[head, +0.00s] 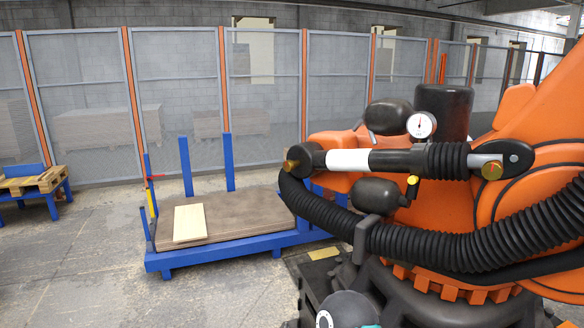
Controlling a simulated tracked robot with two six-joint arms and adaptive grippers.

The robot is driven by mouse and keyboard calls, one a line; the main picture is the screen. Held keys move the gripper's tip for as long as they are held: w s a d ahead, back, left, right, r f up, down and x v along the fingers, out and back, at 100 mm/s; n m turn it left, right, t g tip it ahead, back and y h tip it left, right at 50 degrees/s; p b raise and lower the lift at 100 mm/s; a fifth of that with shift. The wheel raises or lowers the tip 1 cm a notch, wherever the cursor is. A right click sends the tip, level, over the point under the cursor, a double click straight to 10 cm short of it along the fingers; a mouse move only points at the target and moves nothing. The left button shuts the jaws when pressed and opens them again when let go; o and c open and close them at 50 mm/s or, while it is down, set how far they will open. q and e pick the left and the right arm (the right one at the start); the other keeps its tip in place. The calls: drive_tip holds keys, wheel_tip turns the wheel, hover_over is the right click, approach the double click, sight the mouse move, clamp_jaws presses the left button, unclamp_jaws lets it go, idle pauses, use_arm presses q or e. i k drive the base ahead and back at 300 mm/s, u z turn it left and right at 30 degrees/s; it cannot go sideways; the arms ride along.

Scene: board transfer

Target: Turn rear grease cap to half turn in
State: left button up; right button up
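An orange machine (540,110) with black fittings fills the right side. A black cylinder with a white band (348,160) lies level across its front. A brass-coloured cap (291,165) sits at the cylinder's left end, and another brass-coloured cap (492,170) sits at its right end by a black eye. I cannot tell which one is the rear grease cap, nor how far either is turned. Neither gripper is in view. A dark rounded part with a pale ring shows at the bottom edge; I cannot tell whether it is part of my arm.
A thick ribbed black hose (430,245) sags below the cylinder, and a round gauge (421,125) stands above it. A blue-framed stand (215,253) with a pale board (189,222) is at left. Mesh fencing (180,75) closes the back. The floor at lower left is clear.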

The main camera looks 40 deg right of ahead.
sight(288, 166)
drive_tip(key=i, duration=0.85)
drive_tip(key=u, duration=0.05)
